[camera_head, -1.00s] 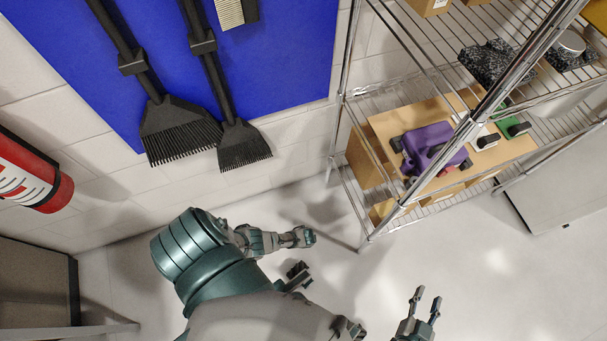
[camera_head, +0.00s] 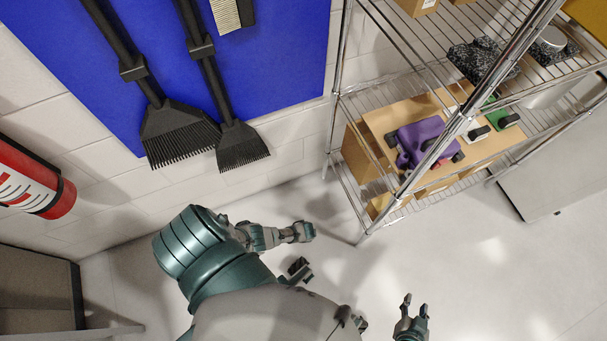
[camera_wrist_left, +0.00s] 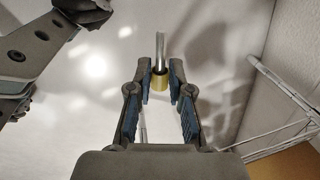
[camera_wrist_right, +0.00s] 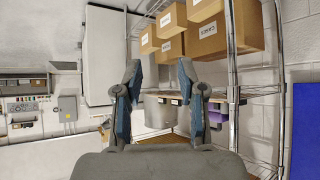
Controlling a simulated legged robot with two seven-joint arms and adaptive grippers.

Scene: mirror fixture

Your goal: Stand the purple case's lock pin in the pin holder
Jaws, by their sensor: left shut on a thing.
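The purple case (camera_head: 424,136) sits on a wooden board on the wire rack's lower shelf, partly behind a chrome post. A small purple patch, likely the case, shows in the right wrist view (camera_wrist_right: 215,118). In the left wrist view, my left gripper (camera_wrist_left: 160,84) is shut on the lock pin (camera_wrist_left: 160,48), a bright metal shaft with a brass-coloured collar (camera_wrist_left: 160,78) between the fingertips. My right gripper (camera_head: 415,304) is open and empty, low in the head view, well apart from the rack. I cannot make out the pin holder.
A chrome wire rack (camera_head: 334,110) stands at right, with cardboard boxes (camera_wrist_right: 205,40) on it. Brushes (camera_head: 180,130) hang on a blue panel; a fire extinguisher (camera_head: 35,183) is at left. Floor (camera_head: 470,270) is clear.

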